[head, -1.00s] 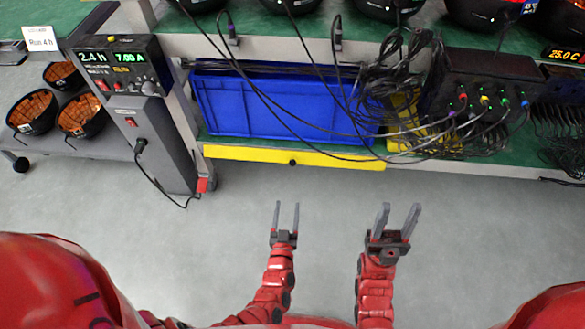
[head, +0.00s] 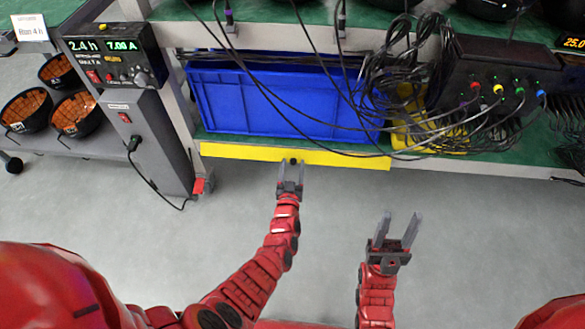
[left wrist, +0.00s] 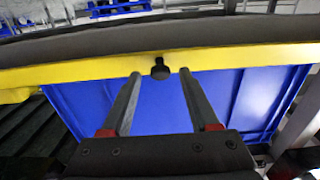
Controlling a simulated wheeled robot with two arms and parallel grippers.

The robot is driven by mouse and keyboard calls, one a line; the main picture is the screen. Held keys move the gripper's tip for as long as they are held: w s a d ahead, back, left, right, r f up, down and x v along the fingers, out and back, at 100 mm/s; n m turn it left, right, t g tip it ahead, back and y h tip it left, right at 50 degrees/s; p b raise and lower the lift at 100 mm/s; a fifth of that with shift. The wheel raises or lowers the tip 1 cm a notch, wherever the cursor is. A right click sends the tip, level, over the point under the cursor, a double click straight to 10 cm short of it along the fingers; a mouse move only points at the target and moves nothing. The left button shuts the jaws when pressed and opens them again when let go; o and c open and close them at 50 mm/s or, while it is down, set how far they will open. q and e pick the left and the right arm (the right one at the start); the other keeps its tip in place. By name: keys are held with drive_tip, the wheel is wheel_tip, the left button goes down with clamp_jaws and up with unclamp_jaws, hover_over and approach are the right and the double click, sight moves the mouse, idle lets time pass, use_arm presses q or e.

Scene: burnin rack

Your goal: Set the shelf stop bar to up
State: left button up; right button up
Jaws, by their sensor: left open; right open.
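The shelf stop bar is a long yellow bar (head: 345,159) along the lower shelf's front edge, in front of the blue crate's base. A small black knob sits near its middle; it shows between my fingers in the left wrist view (left wrist: 160,69). My left gripper (head: 290,164) is open, with one finger on either side of the knob and a gap to each. In the left wrist view its fingertips overlap the yellow bar (left wrist: 70,70); I cannot tell whether they touch it. My right gripper (head: 401,219) is open and empty over the floor.
A blue crate (head: 260,100) stands on the shelf behind the bar. Black cables loop down across it to a box (head: 490,80) with coloured plugs at right. A grey power unit (head: 150,140) stands left of the bar. The floor before the rack is clear.

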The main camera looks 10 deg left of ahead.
use_arm(q)
clamp_jaws()
drive_tip(key=shift+p, duration=0.3)
idle(0.5)
